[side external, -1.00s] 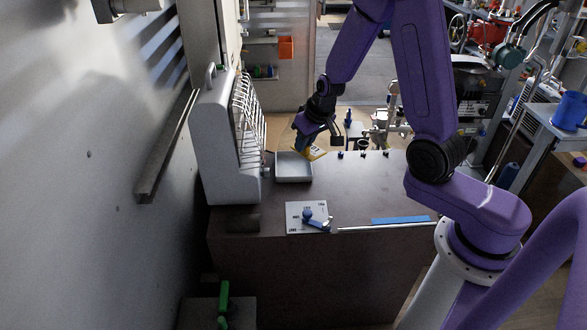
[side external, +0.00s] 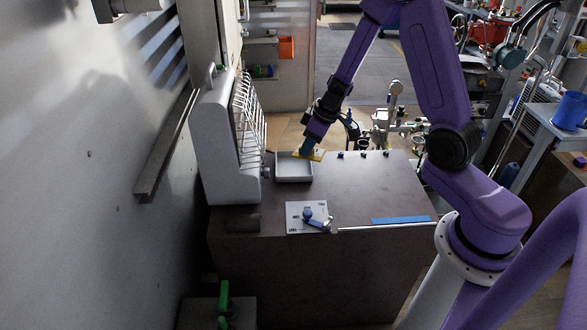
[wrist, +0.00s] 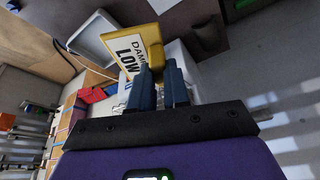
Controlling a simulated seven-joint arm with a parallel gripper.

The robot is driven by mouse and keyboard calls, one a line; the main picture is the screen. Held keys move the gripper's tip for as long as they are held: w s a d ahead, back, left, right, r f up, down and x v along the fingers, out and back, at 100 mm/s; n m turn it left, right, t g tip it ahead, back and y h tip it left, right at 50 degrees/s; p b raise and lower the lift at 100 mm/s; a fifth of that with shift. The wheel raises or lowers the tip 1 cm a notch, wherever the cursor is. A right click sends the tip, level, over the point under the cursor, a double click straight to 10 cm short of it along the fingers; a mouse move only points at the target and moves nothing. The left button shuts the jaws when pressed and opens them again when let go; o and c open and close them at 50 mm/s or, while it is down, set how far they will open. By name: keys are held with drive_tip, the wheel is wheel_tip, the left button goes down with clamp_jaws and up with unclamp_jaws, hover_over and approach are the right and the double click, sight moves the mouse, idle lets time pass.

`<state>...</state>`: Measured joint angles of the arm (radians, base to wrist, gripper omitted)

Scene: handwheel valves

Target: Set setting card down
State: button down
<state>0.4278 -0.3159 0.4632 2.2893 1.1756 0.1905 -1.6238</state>
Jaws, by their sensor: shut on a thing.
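The setting card is a yellow-framed plate with a white face. It shows in the wrist view (wrist: 150,50), where "LOW" and part of another word can be read. In the side view the card (side external: 314,155) is tilted, close above the right rim of a shallow white tray (side external: 294,179); I cannot tell whether it touches the rim. The tray also shows in the wrist view (wrist: 92,28). My gripper (side external: 307,149) is shut on the card, with its blue fingers (wrist: 160,85) at the card's edge.
A grey stand with a wire rack (side external: 246,120) rises left of the tray. A white plate with a blue lever (side external: 313,219) lies near the bench front, by a metal rod. A blue strip (side external: 401,220) lies to the right. The bench top between is clear.

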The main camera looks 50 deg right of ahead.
drive_tip(key=d+f+n+y, duration=0.1)
drive_tip(key=d+f+n, duration=0.3)
drive_tip(key=d+f, duration=0.2)
approach(290, 172)
drive_tip(key=shift+w+a+f+n+g, duration=0.15)
drive_tip(key=shift+w+a+f, duration=0.05)
drive_tip(key=shift+w, duration=0.15)
drive_tip(key=shift+w+a+f+n+g, duration=0.15)
drive_tip(key=shift+w+a, duration=0.05)
drive_tip(key=shift+w, duration=0.15)
drive_tip(key=shift+w+f, duration=0.2)
drive_tip(key=shift+f, duration=1.6)
drive_tip(key=shift+f, duration=0.15)
drive_tip(key=c, duration=1.1)
unclamp_jaws()
